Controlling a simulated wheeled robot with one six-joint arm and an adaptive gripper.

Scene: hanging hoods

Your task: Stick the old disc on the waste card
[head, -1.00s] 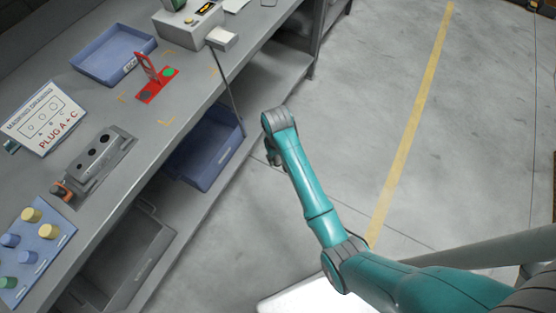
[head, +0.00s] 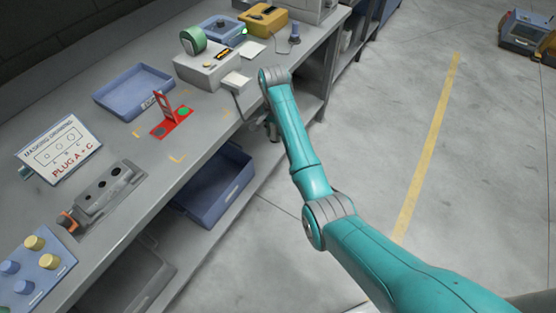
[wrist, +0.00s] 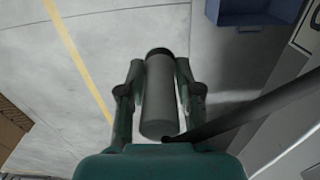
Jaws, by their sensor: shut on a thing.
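My gripper (head: 272,128) hangs low beside the bench's front edge in the head view, partly hidden by my arm. In the wrist view my gripper (wrist: 160,90) is shut on a grey cylinder (wrist: 160,105) with a dark far end (wrist: 158,52). I cannot make out a disc on it. On the bench a red holder (head: 171,124) with an upright red piece carries a green disc (head: 184,111) and a dark round spot (head: 158,132). A white card (head: 251,48) lies behind the grey dispenser box; I cannot tell if it is the waste card.
The grey box (head: 208,68) has a white pad (head: 236,81) jutting over the bench edge. A dark rod (wrist: 265,107) crosses close to my gripper in the wrist view. A blue tray (head: 134,94) and a grey block with holes (head: 103,190) stand on the bench.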

